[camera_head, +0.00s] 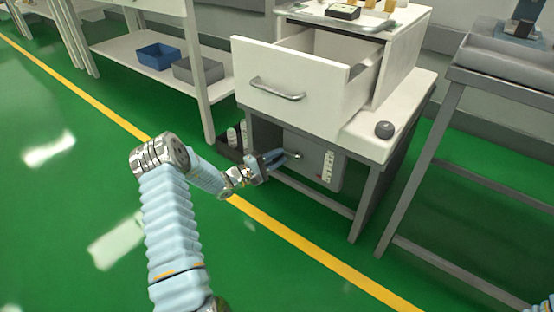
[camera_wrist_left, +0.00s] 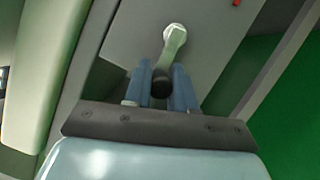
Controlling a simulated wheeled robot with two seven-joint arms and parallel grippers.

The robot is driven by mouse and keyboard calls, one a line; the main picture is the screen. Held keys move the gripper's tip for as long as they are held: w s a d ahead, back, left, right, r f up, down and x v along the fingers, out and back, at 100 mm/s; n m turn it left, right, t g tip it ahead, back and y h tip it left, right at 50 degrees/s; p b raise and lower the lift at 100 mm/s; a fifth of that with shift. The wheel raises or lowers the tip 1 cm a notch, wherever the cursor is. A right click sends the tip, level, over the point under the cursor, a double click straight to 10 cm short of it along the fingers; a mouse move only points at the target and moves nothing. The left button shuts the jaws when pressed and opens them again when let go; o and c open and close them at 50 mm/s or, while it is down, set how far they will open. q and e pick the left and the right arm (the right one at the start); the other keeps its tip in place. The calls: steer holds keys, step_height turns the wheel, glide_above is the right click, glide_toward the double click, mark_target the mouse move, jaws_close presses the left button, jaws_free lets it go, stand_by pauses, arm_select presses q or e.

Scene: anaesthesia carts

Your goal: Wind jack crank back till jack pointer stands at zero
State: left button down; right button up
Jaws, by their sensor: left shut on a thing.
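The jack crank is a pale metal arm (camera_wrist_left: 174,45) with a round hub at its top and a dark knob (camera_wrist_left: 162,82) at its lower end in the left wrist view. My left gripper (camera_wrist_left: 162,90) has its two blue fingers on either side of the knob and is shut on it. In the head view my left gripper (camera_head: 284,159) reaches under the cart top to the grey jack box (camera_head: 311,163). A white scale strip (camera_head: 328,167) is on the box's right side. The pointer's reading is too small to tell; a small red mark shows at the wrist view's top edge.
A pulled-out white drawer (camera_head: 290,89) hangs above my left gripper. White bottles (camera_head: 232,138) stand in a dark tray left of the box. Green floor is open at left.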

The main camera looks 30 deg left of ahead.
arm_select(q)
steer(key=shift+a+r, duration=0.1)
steer(key=shift+a, duration=0.25)
steer(key=c, duration=1.1)
jaws_free()
steer(key=shift+o, duration=0.8)
steer(key=shift+d, duration=0.15)
steer(key=p+v, duration=0.1)
steer(key=v, duration=1.3)
steer(key=shift+w+d, duration=0.1)
steer(key=shift+d, duration=0.05)
